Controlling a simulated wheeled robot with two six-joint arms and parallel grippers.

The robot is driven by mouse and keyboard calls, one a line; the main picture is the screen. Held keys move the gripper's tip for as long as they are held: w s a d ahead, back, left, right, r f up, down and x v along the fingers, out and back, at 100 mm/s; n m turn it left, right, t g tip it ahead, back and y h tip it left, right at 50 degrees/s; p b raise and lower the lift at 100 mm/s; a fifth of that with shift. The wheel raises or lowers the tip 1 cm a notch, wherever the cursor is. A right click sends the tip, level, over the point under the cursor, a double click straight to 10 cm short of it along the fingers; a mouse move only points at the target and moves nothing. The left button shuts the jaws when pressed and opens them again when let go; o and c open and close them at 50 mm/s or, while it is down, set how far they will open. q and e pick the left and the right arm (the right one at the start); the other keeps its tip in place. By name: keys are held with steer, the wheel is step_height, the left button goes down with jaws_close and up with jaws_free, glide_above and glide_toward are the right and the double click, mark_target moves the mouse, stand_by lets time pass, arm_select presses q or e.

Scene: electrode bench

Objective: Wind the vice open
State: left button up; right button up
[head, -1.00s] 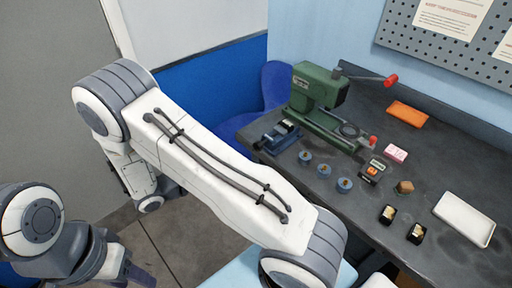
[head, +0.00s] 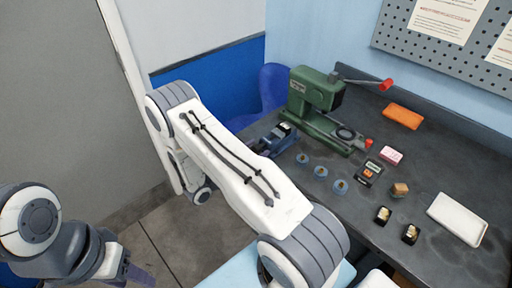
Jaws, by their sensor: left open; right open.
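The vice (head: 272,143) is a small blue block with dark parts at the bench's left end, in front of the green press. My large white arm link passes close to its left in the picture, and I cannot make out the vice's handle or how wide its jaws stand. My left gripper (head: 138,274) is at the lower left edge, dark and partly cut off, open and empty, over the floor and well apart from the vice. My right gripper is not in view; my own arm link may hide it.
A green press (head: 313,96) with a red-knobbed lever stands behind the vice. A blue chair (head: 272,88) stands beyond the bench's left end.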

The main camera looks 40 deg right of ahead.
steer(key=shift+d, duration=0.2)
jaws_close()
